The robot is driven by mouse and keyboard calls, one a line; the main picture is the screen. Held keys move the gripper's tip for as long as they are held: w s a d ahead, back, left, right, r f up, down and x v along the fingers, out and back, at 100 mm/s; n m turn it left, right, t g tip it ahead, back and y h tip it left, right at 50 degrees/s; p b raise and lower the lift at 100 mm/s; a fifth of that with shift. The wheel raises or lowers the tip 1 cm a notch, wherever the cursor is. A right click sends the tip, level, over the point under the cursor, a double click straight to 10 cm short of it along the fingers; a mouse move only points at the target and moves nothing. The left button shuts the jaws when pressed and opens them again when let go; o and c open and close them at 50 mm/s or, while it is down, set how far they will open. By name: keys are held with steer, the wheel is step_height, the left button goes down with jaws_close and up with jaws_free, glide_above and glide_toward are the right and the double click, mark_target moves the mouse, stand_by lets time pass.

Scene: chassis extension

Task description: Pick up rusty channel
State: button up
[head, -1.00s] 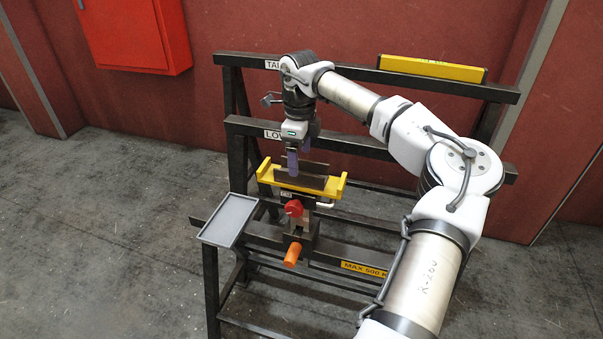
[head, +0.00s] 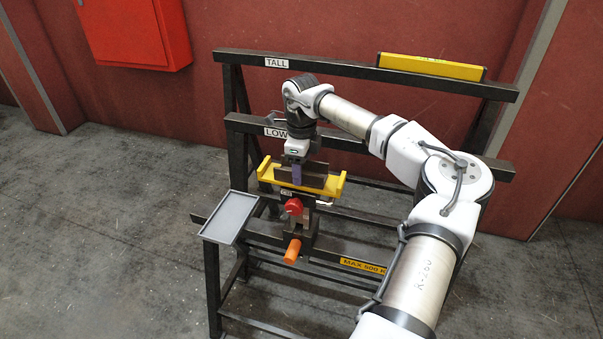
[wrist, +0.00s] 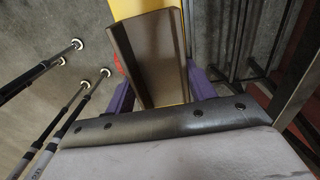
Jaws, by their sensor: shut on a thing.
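The rusty channel (head: 315,181) is a short brown metal piece with raised side walls. It lies lengthwise in the yellow cradle (head: 267,170) on the rack. In the wrist view the channel (wrist: 148,55) runs up the picture between my two purple fingers. My gripper (head: 296,174) points down over the channel near its middle. In the wrist view my gripper (wrist: 162,90) has one finger on each side of the channel and is shut on it. The gripper body hides the near part of the channel there. I cannot tell whether the channel is clear of the cradle.
A red knob (head: 293,207) and an orange handle (head: 292,252) stick out below the cradle. A grey tray (head: 229,217) sits at the left. The dark rack has a LOW bar (head: 245,126) and a TALL bar (head: 240,59) behind. A yellow bar (head: 432,67) sits on top.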

steer(key=c, duration=0.4)
steer(key=shift+c, duration=0.2)
steer(key=shift+r, duration=0.2)
